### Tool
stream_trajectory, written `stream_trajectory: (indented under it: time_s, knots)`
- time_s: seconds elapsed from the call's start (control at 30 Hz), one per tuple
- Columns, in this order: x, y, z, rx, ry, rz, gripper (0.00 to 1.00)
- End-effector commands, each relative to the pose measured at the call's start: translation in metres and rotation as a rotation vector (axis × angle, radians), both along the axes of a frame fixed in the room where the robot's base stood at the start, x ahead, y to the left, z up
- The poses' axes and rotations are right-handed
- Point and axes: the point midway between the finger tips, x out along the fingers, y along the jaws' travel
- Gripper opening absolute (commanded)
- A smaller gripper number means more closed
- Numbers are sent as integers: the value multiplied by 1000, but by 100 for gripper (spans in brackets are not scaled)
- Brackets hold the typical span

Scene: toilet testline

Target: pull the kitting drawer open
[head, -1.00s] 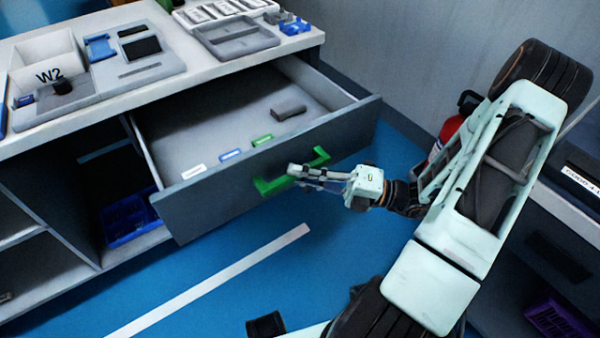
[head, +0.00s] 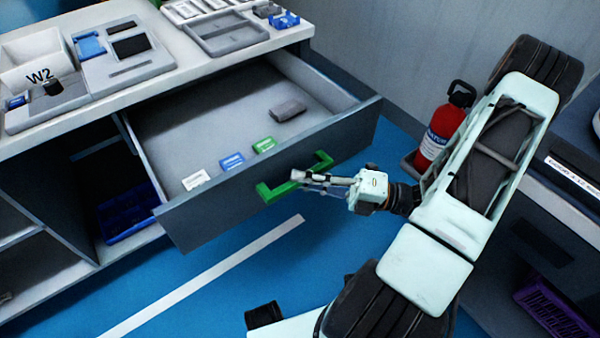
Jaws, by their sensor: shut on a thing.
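The kitting drawer (head: 240,191) stands well out from the grey cabinet in the head view, its inside showing. Its green handle (head: 269,194) is on the dark front panel. My gripper (head: 304,177) comes from the right and is shut on the middle of the handle; the fingers hide part of the bar. Inside the drawer lie a dark grey block (head: 287,111), a green item (head: 264,145), a blue item (head: 231,161) and a white item (head: 195,179).
The worktop (head: 190,60) above holds trays and a W2 bin (head: 40,66). A blue crate (head: 126,214) sits in the cabinet's lower opening. A red extinguisher (head: 440,132) stands behind my arm. Blue floor (head: 300,262) is clear before the drawer.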

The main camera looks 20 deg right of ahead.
Motion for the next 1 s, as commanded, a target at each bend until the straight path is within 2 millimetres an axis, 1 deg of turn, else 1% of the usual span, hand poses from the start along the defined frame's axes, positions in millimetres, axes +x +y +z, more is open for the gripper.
stream_trajectory:
  time_s: [0.03,0.07,0.2,0.47,0.57,0.67,0.9,1.0]
  knots:
    - [1,0,2,4,-3,-2,0]
    - [1,0,2,4,-3,-2,11]
    - [1,0,2,3,-3,-2,27]
    - [1,0,1,2,-1,-1,27]
    - [-1,-5,0,1,-1,-2,27]
    - [-7,-17,-2,0,-1,-4,27]
    - [-24,-52,-7,1,-2,-3,27]
    - [-29,-62,-8,1,-3,-3,27]
